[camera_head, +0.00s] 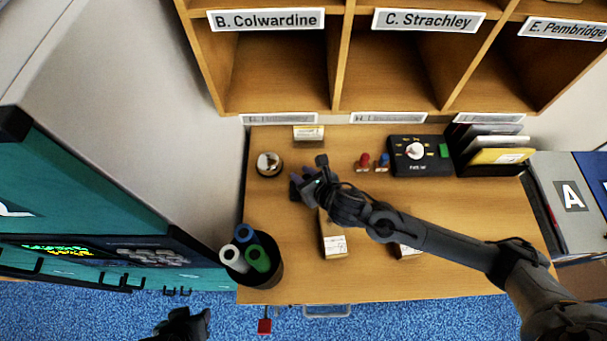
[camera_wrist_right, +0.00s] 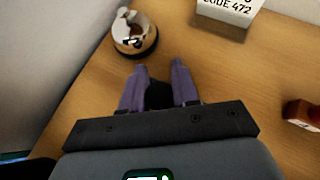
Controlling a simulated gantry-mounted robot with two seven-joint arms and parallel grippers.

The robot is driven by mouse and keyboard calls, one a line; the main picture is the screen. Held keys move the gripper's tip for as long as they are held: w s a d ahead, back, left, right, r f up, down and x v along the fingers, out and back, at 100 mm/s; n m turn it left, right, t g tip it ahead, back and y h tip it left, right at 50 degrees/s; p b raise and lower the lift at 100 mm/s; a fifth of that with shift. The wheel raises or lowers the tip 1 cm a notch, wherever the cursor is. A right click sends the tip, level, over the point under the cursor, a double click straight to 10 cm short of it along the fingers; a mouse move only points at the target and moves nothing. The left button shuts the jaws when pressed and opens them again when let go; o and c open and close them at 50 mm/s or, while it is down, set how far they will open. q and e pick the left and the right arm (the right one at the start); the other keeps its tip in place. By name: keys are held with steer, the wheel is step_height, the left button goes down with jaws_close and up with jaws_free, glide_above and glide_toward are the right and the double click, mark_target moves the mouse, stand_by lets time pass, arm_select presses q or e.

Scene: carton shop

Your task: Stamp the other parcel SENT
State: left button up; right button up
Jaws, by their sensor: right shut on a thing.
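A brown parcel with a white label (camera_head: 334,246) lies mid-desk, its far part partly hidden by my right arm. A second labelled parcel (camera_head: 408,251) lies to its right, mostly hidden under the arm. A red-topped stamp (camera_head: 363,161) and a blue-topped stamp (camera_head: 382,162) stand towards the back of the desk. My right gripper (camera_head: 297,181) is over the desk's left half, left of the stamps. In the right wrist view its purple fingers are shut on a dark thing (camera_wrist_right: 158,96), which I cannot identify. My left gripper (camera_head: 188,322) is a dark shape at the bottom edge, its jaws unclear.
A round metal-topped pot (camera_head: 269,163) stands at the back left, beside a code card (camera_head: 308,133). A black control box (camera_head: 420,157) and a file rack (camera_head: 490,162) are at the back right. A bin of rolls (camera_head: 250,276) stands front left. Pigeonholes rise behind.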

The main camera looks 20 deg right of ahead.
steer(key=shift+f, duration=0.1)
steer(key=shift+r+p, duration=0.7)
steer(key=shift+r, duration=0.15)
steer(key=shift+r+p, duration=1.9)
steer(key=shift+r, duration=0.8)
